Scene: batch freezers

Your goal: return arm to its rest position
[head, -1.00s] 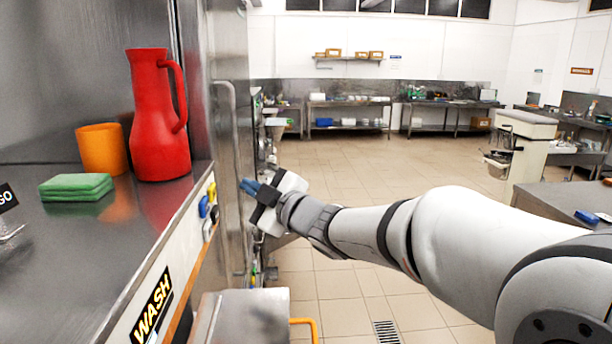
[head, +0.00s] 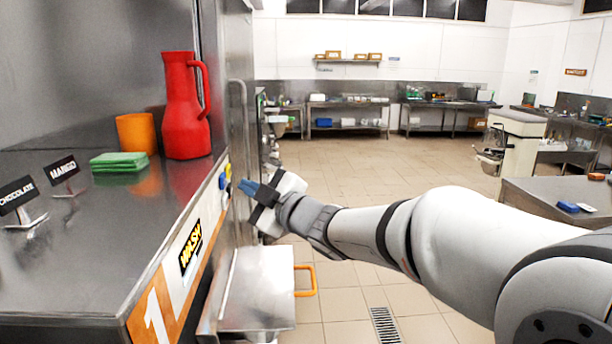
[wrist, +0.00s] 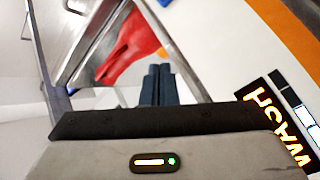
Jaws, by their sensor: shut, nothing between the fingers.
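My arm reaches in from the lower right in the head view, and my gripper (head: 246,187) is near the front of the steel machine at left. Its blue fingers point left and are shut with nothing between them. In the wrist view the shut fingers (wrist: 159,85) show at the middle, with the red jug (wrist: 125,48) beyond them. The gripper is apart from the jug.
The red jug (head: 185,115), an orange cup (head: 136,134) and green sponges (head: 119,161) stand on the steel top (head: 80,240) at left. A steel box with an orange handle (head: 305,281) juts out below my gripper. The tiled floor (head: 380,165) is open ahead.

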